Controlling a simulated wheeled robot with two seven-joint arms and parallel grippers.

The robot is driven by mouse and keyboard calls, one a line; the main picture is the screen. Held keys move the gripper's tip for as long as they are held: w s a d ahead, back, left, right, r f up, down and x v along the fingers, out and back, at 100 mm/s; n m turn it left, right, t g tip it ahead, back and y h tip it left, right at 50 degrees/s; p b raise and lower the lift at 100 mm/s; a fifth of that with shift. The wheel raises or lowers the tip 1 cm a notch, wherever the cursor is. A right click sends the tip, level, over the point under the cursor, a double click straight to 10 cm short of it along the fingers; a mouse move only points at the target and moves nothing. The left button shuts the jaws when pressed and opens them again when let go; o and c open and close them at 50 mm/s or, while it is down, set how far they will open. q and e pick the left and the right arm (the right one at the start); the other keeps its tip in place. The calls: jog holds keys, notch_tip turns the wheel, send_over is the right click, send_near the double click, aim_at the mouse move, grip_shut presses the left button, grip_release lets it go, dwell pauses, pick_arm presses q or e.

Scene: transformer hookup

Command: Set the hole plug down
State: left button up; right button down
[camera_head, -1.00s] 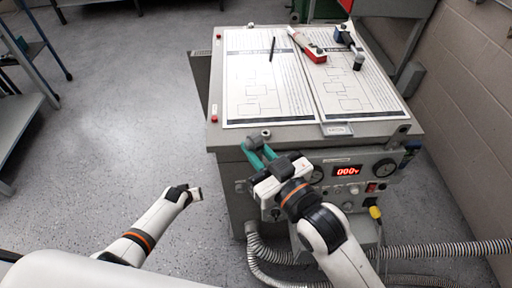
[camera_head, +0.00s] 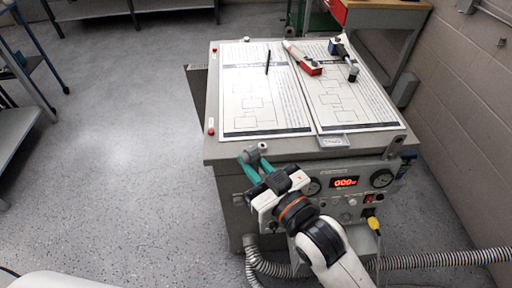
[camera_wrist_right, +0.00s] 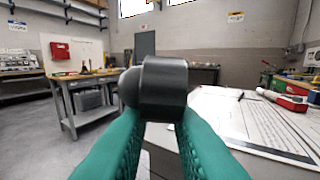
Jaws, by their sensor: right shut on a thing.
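The hole plug (camera_wrist_right: 160,88) is a dark grey, rounded, stepped piece. It fills the middle of the right wrist view, between the green fingers of my right gripper (camera_wrist_right: 155,120). In the head view the plug (camera_head: 251,154) shows as a small grey piece at the fingertips of my right gripper (camera_head: 254,158), by the front left corner of the grey cabinet top (camera_head: 211,150). The gripper is shut on it. I cannot tell whether the plug touches the cabinet. My left gripper is not in view.
Diagram sheets (camera_head: 255,95) cover most of the cabinet top. A pen (camera_head: 267,62), a red and white tool (camera_head: 303,60) and a blue and black tool (camera_head: 345,58) lie on them. The front panel has a lit red display (camera_head: 344,182). A ribbed hose (camera_head: 450,258) runs low at right.

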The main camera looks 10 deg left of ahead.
jog(key=s+d+f+m+t+h, duration=0.1)
jog(key=d+h, duration=0.5)
jog(key=d, duration=0.7)
jog(key=s+d+f+m+t+h, duration=0.2)
jog(key=d+f+m+t+h, duration=0.2)
jog(key=d, duration=0.9)
jog(key=f+m+h, duration=0.1)
jog(key=m+h, duration=0.2)
jog(key=m, duration=0.1)
jog(key=shift+s+d, duration=0.25)
jog(key=shift+d, duration=0.05)
